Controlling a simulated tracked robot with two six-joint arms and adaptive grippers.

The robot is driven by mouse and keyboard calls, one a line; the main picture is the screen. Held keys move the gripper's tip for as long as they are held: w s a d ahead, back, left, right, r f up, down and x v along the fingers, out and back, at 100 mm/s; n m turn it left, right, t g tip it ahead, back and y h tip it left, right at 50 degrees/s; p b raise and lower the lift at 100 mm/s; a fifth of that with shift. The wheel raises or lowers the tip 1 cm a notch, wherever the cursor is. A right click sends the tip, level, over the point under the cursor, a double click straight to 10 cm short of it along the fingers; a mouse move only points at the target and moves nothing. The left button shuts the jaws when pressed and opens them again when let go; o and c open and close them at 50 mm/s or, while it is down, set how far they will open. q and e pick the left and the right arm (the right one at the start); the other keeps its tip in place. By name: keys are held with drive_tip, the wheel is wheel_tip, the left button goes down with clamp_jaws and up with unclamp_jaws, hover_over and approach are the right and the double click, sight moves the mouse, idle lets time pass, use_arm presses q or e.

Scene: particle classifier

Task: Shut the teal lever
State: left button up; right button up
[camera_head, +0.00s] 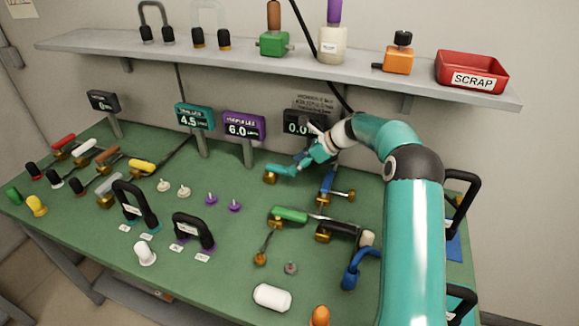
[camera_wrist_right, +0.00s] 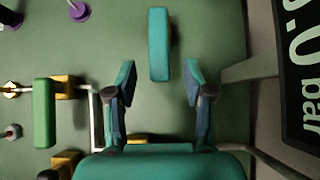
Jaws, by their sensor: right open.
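The teal lever (camera_head: 281,169) stands on the far middle part of the green bench, with a brass fitting (camera_head: 270,179) at its left end. My right gripper (camera_head: 304,160) is just right of the handle, and its arm comes in from the right. In the right wrist view the teal handle (camera_wrist_right: 159,45) lies ahead of the open gripper (camera_wrist_right: 159,78), lined up with the gap between the fingertips. The fingers do not appear to touch it. The lever's fitting is not visible in the wrist view. My left gripper is not in view.
A green-handled lever (camera_head: 290,214) and a blue-handled valve (camera_head: 327,184) are close by. Displays stand behind: teal (camera_head: 195,117), purple (camera_head: 244,126) and a dark one (camera_head: 303,124), partly behind my arm. A shelf (camera_head: 250,64) overhangs the back. Small purple pieces (camera_head: 211,198) lie to the left.

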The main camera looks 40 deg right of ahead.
sight(281, 172)
drive_tip(key=shift+x, duration=1.95)
